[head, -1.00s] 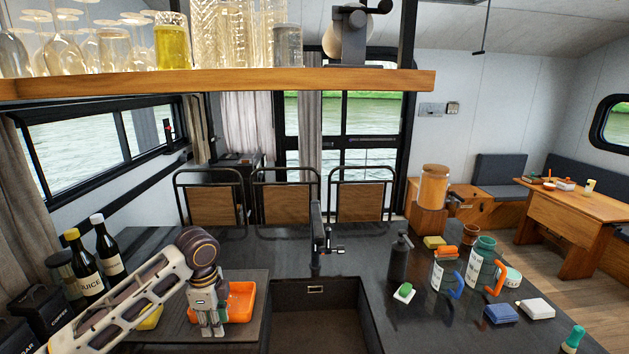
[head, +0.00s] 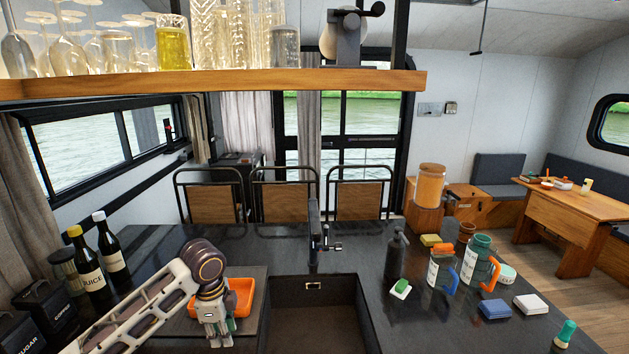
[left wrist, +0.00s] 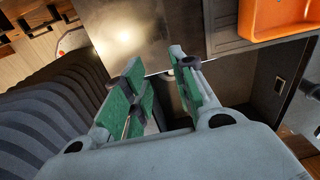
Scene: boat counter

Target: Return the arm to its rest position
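My left arm enters the head view from the lower left. Its gripper (head: 217,334) points down in front of the orange tray (head: 240,298), near the near side of the counter, and covers part of the tray. In the left wrist view the two green-padded fingers (left wrist: 157,68) stand apart with nothing between them, so the gripper is open and empty. The orange tray also shows at the top right of that view (left wrist: 270,32), apart from the fingers. My right arm and gripper are in neither view.
A sink (head: 314,312) is sunk in the counter right of the tray. Two bottles (head: 90,270) and dark canisters (head: 50,305) stand at left. A soap bottle (head: 396,254), mugs (head: 440,270) and sponges (head: 495,309) stand at right. A glass-laden shelf (head: 230,83) hangs above.

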